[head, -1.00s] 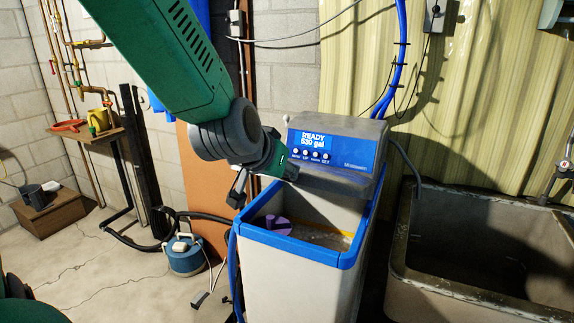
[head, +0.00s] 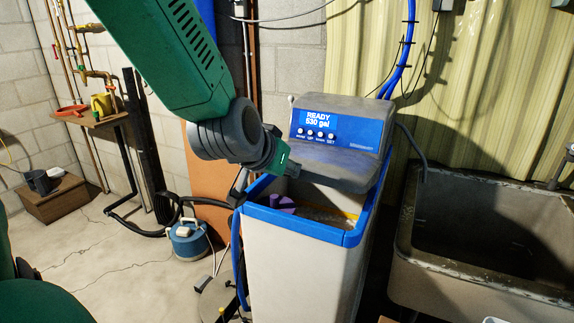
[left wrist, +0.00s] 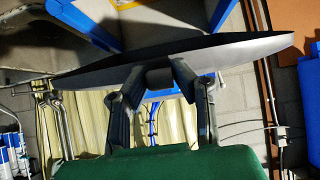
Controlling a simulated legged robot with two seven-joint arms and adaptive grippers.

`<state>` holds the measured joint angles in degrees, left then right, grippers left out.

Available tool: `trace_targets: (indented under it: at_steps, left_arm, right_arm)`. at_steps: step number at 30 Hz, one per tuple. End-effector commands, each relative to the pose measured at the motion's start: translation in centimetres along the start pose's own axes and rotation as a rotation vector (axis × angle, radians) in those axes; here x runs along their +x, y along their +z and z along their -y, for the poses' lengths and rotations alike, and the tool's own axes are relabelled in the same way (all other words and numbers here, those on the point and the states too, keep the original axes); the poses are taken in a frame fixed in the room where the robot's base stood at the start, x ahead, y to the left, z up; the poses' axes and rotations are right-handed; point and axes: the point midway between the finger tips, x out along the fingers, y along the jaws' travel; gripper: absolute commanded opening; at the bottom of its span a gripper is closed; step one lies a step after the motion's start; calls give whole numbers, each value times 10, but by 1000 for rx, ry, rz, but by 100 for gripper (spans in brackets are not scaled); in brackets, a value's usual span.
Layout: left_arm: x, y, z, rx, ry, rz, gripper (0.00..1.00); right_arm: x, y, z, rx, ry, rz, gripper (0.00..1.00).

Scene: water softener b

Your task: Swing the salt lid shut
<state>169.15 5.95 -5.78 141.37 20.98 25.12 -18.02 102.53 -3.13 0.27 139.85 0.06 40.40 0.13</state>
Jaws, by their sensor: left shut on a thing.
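The water softener (head: 290,270) is a pale tank with a blue rim (head: 345,238) and an open salt well. The grey salt lid (head: 335,172) is raised, tilted under the blue control panel. My left gripper (head: 268,172) is at its left edge, above the rim's left side. In the left wrist view, my fingers (left wrist: 157,80) are shut on the edge of a thin grey curved plate, which seems to be the lid (left wrist: 225,52). Their exact contact is hidden in the head view. My right gripper is out of view.
The control panel (head: 335,132) reads READY 530 gal. A stone sink (head: 480,240) stands close on the right. Blue hoses (head: 400,60) run up the wall behind.

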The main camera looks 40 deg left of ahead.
Motion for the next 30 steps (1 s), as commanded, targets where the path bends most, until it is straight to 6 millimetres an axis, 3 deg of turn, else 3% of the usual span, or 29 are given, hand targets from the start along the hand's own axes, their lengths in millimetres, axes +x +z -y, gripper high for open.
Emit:
trace_targets:
  at_steps: [1, 18, 30]
  left_arm:
    - [4, 9, 0, 0, 0, 6, 3]
    - [28, 52, 0, 0, 1, 7, 2]
    - [27, 53, 0, 0, 1, 6, 2]
  right_arm:
    - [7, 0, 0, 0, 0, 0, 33]
    - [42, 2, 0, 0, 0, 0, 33]
    - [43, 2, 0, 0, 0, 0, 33]
